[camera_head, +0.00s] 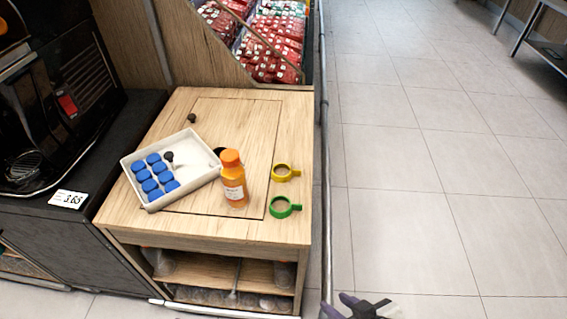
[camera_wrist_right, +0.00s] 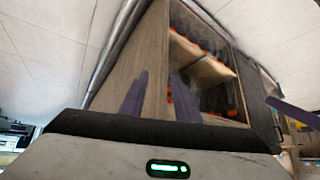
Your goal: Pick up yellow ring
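The yellow ring (camera_head: 285,172) lies flat on the wooden stand top, near its right edge, with a small tab to the right. My right gripper (camera_head: 358,303) shows partly at the bottom edge of the head view, low and to the right of the stand, well apart from the ring. In the right wrist view its two purple fingers (camera_wrist_right: 158,95) stand apart with nothing between them. They point toward the stand's side and open shelf. The ring does not show there. My left gripper is not seen in the head view.
A green ring (camera_head: 285,208) lies just nearer than the yellow one. An orange-capped bottle (camera_head: 233,185) stands left of the rings, beside a white tray (camera_head: 207,178) with blue caps. A dark rail (camera_head: 323,150) runs along the stand's right side. Open floor lies to the right.

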